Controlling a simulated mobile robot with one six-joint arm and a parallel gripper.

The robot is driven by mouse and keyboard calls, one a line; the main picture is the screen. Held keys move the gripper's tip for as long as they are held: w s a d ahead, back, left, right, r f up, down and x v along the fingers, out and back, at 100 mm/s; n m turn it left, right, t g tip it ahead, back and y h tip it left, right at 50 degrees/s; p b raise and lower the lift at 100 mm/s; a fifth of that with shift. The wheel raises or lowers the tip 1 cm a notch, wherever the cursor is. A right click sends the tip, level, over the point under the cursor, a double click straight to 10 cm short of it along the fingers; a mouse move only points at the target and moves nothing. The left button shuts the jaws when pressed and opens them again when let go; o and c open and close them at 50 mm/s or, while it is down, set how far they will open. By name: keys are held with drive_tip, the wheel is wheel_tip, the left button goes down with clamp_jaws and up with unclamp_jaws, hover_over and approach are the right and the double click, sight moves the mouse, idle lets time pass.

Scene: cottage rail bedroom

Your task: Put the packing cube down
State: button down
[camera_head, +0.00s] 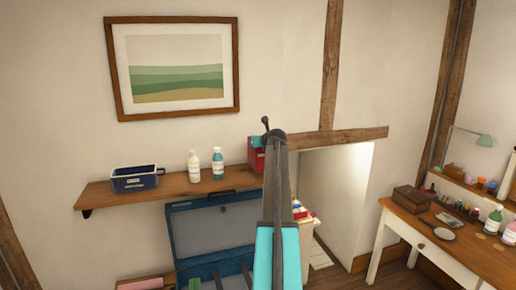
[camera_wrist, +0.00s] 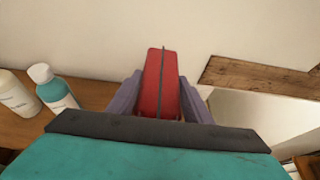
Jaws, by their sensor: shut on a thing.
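A red packing cube (camera_wrist: 160,82) with a dark line along its top stands between the two fingers of my gripper (camera_wrist: 159,95) in the wrist view. The fingers are shut on its sides. In the head view the red cube (camera_head: 256,158) shows at the right end of the wooden wall shelf (camera_head: 176,188), partly hidden behind my arm. Whether its underside touches the shelf or hangs just above it cannot be told. The gripper's fingers are hidden behind my arm in the head view.
On the shelf stand a blue bin (camera_head: 136,179), a white bottle (camera_head: 194,166) and a teal bottle (camera_head: 218,163). Bare shelf lies between the teal bottle and the cube. An open blue suitcase (camera_head: 183,238) is below. A desk (camera_head: 440,245) with small items stands right.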

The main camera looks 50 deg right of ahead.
drive_tip(key=shift+f+p, duration=0.5)
drive_tip(key=shift+f, duration=0.8)
drive_tip(key=c, duration=0.9)
unclamp_jaws()
drive_tip(key=shift+a, duration=0.1)
drive_tip(key=shift+b+v, duration=1.8)
drive_tip(key=shift+v, duration=4.25)
